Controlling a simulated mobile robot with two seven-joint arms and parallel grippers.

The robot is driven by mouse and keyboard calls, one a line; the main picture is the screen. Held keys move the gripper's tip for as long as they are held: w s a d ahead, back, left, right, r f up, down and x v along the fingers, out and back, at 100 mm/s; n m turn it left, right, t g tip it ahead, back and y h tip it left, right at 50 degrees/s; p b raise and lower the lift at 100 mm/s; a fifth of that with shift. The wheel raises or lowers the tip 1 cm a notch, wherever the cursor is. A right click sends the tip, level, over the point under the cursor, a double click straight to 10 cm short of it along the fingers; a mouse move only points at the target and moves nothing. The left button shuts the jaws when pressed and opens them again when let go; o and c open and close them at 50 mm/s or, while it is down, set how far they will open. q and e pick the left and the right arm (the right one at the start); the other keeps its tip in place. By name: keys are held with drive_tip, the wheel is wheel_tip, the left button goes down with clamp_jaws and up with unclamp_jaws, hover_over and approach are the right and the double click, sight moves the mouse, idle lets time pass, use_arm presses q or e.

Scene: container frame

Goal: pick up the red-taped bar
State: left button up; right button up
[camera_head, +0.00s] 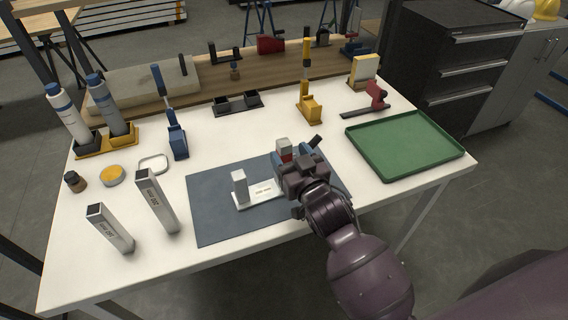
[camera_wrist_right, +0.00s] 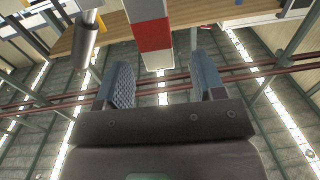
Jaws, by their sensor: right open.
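The red-taped bar (camera_head: 284,146) stands on the blue-grey mat (camera_head: 215,200), its pale top and a bit of red tape showing in the head view. My right gripper (camera_head: 296,158) partly hides its lower part. In the right wrist view the bar (camera_wrist_right: 152,32) shows white with a red band, between the lines of the two blue fingers of the right gripper (camera_wrist_right: 160,62). The fingers are apart, with a gap on each side of the bar. My left gripper is not in view.
A pale block on a white labelled plate (camera_head: 262,192) is left of the gripper on the mat. Two metal tubes (camera_head: 157,203) stand at the left front. A green tray (camera_head: 405,146) lies at the right. Clamps and bottles stand further back.

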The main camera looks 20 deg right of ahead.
sight(287, 148)
drive_tip(key=shift+w+a, duration=0.1)
drive_tip(key=shift+w, duration=1.8)
drive_tip(key=shift+r, duration=0.1)
drive_tip(key=c, duration=1.1)
clamp_jaws()
drive_tip(key=shift+r, duration=0.1)
